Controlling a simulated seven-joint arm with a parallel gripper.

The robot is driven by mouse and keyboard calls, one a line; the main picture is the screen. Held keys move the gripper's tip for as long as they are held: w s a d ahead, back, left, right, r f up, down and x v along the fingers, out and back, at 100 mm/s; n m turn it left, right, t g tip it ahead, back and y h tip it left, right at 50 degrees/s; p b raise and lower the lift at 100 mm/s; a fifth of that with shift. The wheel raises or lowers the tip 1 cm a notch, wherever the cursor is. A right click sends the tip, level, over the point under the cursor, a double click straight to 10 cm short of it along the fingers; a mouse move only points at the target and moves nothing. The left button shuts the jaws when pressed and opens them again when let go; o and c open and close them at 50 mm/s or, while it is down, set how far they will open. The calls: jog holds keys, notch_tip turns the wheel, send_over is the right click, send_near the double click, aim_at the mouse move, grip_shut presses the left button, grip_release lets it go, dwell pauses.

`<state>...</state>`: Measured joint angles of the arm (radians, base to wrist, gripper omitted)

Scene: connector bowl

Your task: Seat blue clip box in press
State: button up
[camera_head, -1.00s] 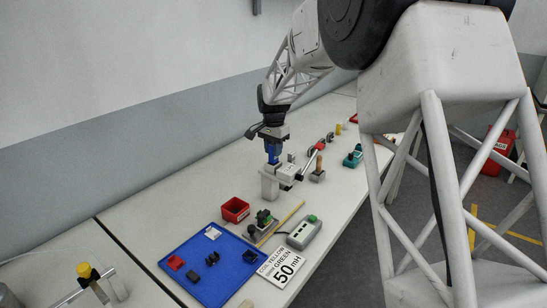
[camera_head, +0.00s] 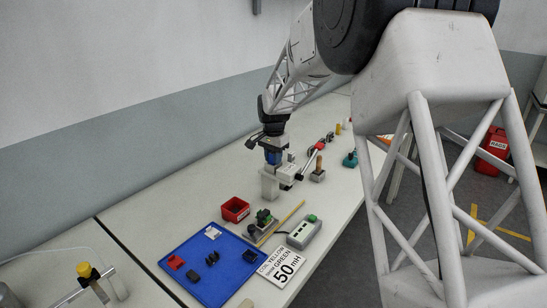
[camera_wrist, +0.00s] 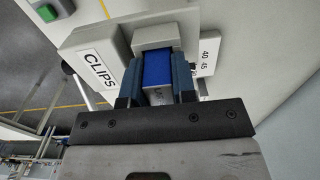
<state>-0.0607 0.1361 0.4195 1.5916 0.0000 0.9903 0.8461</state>
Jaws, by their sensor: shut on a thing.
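My gripper (camera_head: 273,158) is pointed down over the press (camera_head: 269,185), a pale grey block on the table. In the wrist view, its dark blue fingers (camera_wrist: 157,80) are shut on the sides of the blue clip box (camera_wrist: 158,66). The press (camera_wrist: 95,62) lies right beneath, with a "CLIPS" label on its left part. The box is over or at the press's grey upright part; I cannot tell whether it is fully down. The fingers hide the box's sides and most of the contact in the head view.
A lever and grey side block (camera_head: 288,173) stand close on the right of the press. A red bin (camera_head: 235,209), a blue tray (camera_head: 205,284) with small parts, a grey box with a green button (camera_head: 304,232) and a "50 mH" card (camera_head: 284,267) are nearer. The table left of the press is clear.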

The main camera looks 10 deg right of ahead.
jog(key=shift+s+f, duration=0.1)
jog(key=shift+f, duration=0.75)
jog(key=o, duration=0.9)
jog(key=shift+f, duration=0.15)
jog(key=shift+o, duration=0.2)
jog(key=shift+s, duration=0.1)
jog(key=shift+d, duration=0.1)
jog(key=shift+r, duration=0.5)
jog(key=shift+c, duration=0.5)
jog(key=shift+o, duration=0.5)
notch_tip(320, 180, up, 13)
jog(key=shift+w, duration=0.2)
jog(key=shift+r, duration=0.1)
jog(key=shift+s+r, duration=0.1)
